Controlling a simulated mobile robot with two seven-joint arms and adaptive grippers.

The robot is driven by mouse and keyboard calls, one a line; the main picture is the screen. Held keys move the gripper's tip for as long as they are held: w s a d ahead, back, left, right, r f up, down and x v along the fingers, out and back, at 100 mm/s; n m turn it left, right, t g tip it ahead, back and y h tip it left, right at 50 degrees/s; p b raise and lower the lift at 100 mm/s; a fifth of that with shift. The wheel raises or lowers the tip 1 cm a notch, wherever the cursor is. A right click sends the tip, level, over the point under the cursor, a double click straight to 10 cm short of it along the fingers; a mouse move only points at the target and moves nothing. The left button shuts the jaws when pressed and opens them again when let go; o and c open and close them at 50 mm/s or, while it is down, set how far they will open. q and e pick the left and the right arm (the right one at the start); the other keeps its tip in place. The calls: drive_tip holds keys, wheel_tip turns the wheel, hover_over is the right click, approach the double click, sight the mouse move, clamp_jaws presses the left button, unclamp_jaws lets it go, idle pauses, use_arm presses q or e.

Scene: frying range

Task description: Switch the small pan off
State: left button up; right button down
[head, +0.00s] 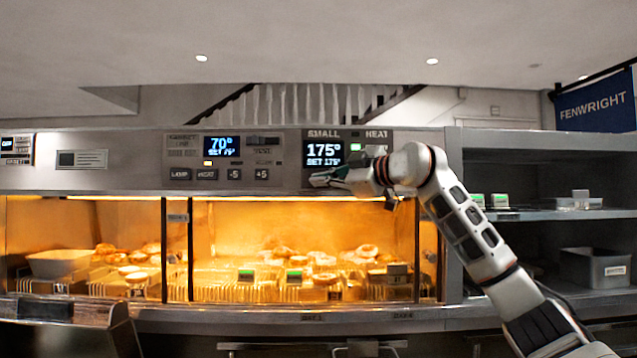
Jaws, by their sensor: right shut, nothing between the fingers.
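The small pan's control panel (297,146) is a dark plate on the steel fascia, headed "SMALL" and "HEAT". Its display (324,152) reads 175° with "SET 175°" below. A green light (355,147) glows beside the display, under the word "HEAT". My right gripper (318,181) is shut and empty, in front of the lower part of this panel. It hides the panel's lower buttons; I cannot tell whether its fingertips touch the panel. My left gripper is not in view.
A second panel (188,150) to the left reads 70°, with LAMP, HEAT, -5 and +5 buttons. Below the fascia is a lit glass-fronted cabinet (190,250) with food. Shelves (540,215) at right hold a grey bin (595,268). A metal box (75,318) stands at lower left.

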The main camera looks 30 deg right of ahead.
drive_tip(key=shift+w+d, duration=0.1)
drive_tip(key=shift+w, duration=0.05)
idle(0.4)
drive_tip(key=shift+w+d, duration=0.15)
drive_tip(key=shift+w, duration=0.05)
idle(0.4)
drive_tip(key=shift+s+a, duration=0.25)
drive_tip(key=shift+s, duration=0.1)
drive_tip(key=shift+s+a+b, duration=0.5)
drive_tip(key=shift+s+b, duration=0.1)
drive_tip(key=shift+s, duration=0.25)
drive_tip(key=shift+s+a+b, duration=0.55)
drive_tip(key=shift+s, duration=0.3)
drive_tip(key=shift+s+a+b, duration=0.5)
drive_tip(key=shift+s+b, duration=0.1)
drive_tip(key=shift+s, duration=0.25)
